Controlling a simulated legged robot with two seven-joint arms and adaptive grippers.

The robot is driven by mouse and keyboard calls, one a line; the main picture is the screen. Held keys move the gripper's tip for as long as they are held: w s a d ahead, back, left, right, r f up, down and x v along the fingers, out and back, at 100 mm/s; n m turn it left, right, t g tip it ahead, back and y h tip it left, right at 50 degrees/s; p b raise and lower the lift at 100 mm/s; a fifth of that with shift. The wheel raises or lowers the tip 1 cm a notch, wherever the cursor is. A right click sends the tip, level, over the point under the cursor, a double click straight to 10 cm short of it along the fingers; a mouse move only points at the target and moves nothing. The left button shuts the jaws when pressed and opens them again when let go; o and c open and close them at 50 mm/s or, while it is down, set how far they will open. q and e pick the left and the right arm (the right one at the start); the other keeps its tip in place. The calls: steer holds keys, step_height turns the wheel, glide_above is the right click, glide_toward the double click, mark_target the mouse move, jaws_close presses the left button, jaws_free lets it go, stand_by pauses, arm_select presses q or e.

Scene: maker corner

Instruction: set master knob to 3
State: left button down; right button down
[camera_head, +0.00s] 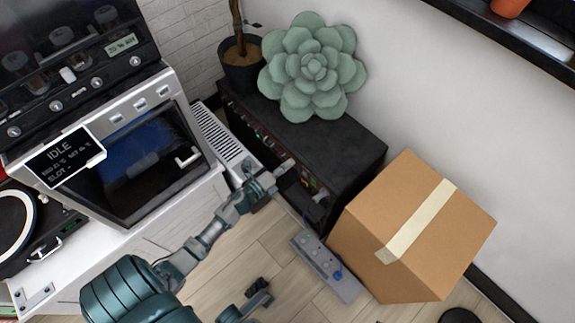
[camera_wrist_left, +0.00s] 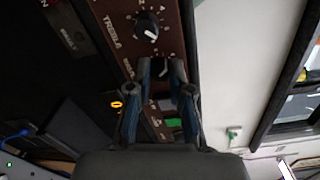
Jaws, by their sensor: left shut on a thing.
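The black amplifier (camera_head: 345,145) stands against the wall, its control panel facing my left arm. My left gripper (camera_head: 275,182) is at this panel. In the left wrist view the brown panel (camera_wrist_left: 180,30) shows a black knob labelled Treble (camera_wrist_left: 147,27), with a white pointer line and numbers around it. Just below it, my left gripper (camera_wrist_left: 156,76) is shut on another dark knob (camera_wrist_left: 162,68). This knob's label and scale are mostly hidden by the fingers, so I cannot tell whether it is the master knob or its setting. My right gripper (camera_head: 259,288) is low in the head view, near the floor.
A succulent (camera_head: 312,68) sits on the amplifier. A potted trunk (camera_head: 241,60) is at its far left end. A cardboard box (camera_head: 410,230) stands to the right, and a grey pedal unit (camera_head: 325,268) lies on the floor. A white machine (camera_head: 145,160) is left.

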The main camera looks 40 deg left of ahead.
arm_select(q)
steer(key=shift+s+f, duration=0.2)
steer(key=shift+f, duration=0.3)
steer(key=c, duration=1.3)
jaws_free()
steer(key=shift+c, duration=0.2)
steer(key=shift+w+r, duration=0.1)
steer(key=shift+r, duration=0.2)
steer(key=s+a, duration=0.1)
steer(key=s, duration=1.1)
steer(key=shift+r, duration=0.1)
